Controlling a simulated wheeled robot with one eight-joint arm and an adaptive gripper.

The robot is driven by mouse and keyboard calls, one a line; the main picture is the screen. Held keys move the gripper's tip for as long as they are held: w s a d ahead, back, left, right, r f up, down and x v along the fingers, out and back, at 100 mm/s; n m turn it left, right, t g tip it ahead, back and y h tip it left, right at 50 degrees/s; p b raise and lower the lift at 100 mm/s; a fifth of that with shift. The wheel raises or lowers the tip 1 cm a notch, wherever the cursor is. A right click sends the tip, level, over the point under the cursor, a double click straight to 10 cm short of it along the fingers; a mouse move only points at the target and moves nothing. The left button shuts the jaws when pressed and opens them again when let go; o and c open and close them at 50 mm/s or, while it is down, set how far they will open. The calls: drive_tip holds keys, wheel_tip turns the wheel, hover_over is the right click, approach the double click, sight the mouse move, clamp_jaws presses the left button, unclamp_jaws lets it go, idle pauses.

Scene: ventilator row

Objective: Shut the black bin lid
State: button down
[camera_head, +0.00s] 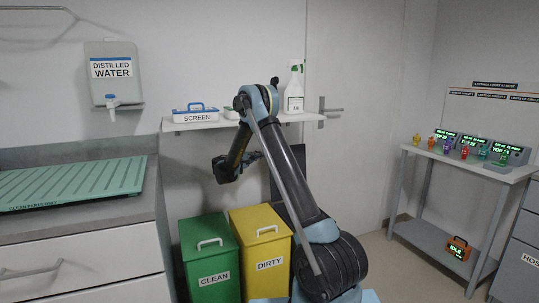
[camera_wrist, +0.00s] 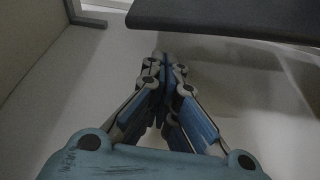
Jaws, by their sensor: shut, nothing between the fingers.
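The black lid (camera_head: 274,186) stands raised, a dark upright panel mostly hidden behind my arm in the head view. The black bin under it is hidden by my arm. In the wrist view the lid is most likely the dark flat panel (camera_wrist: 235,18) across the upper right. My gripper (camera_head: 257,157) is left of the raised lid, above the yellow bin. In the wrist view my gripper (camera_wrist: 164,60) is shut and empty, its tips just short of the panel's lower edge in the picture; I cannot tell whether they touch.
A green CLEAN bin (camera_head: 207,258) and a yellow DIRTY bin (camera_head: 262,249) stand shut at the left. A wall shelf (camera_head: 230,123) holds a SCREEN box (camera_head: 196,115) and spray bottle (camera_head: 294,92). A counter (camera_head: 85,223) is at left, a grey table (camera_head: 470,168) at right.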

drive_tip(key=x, duration=1)
drive_tip(key=shift+s+a+r, duration=0.1)
